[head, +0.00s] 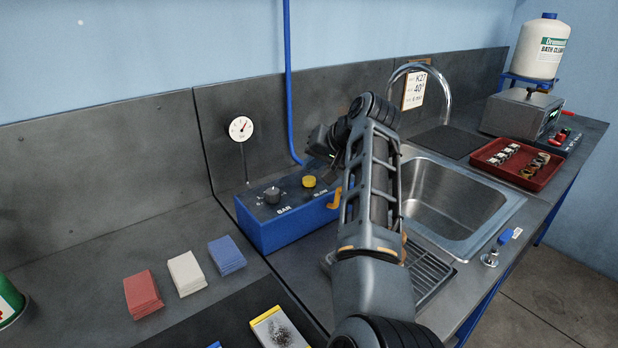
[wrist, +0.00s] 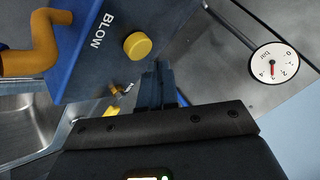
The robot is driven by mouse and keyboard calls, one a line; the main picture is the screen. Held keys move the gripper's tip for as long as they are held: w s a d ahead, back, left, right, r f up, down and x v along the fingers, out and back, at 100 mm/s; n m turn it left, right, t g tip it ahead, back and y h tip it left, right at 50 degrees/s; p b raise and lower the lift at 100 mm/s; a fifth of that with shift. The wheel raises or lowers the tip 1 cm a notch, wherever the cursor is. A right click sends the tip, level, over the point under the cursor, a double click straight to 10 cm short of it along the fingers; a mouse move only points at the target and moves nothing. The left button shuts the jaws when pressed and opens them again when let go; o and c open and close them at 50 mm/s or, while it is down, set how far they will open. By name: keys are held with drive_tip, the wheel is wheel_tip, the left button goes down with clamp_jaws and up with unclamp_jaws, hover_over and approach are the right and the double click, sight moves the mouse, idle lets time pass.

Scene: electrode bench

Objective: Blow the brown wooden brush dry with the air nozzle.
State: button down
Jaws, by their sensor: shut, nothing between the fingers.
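The orange-yellow air nozzle (head: 335,200) is a bent pipe at the right side of the blue blower box (head: 283,222). It also shows large at the left of the wrist view (wrist: 32,52). The box top carries a yellow BLOW button (head: 309,181) and a grey BAR knob (head: 272,195). My gripper (wrist: 158,78) is shut and empty, with its fingertips close to the yellow button (wrist: 138,45) in the wrist view. Whether they touch it I cannot tell. In the head view my arm hides much of the gripper. I cannot make out the brown wooden brush in either view.
A steel sink (head: 455,205) lies right of my arm, with a ribbed drainer (head: 428,275) in front. A pressure gauge (head: 241,129) is on the back panel. A red tray (head: 530,181) holds several small parts. Red, white and blue cloth stacks (head: 187,272) lie front left.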

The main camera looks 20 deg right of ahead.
sight(313, 180)
drive_tip(key=shift+r+p, duration=1.9)
drive_tip(key=shift+r, duration=0.55)
drive_tip(key=shift+f, duration=0.1)
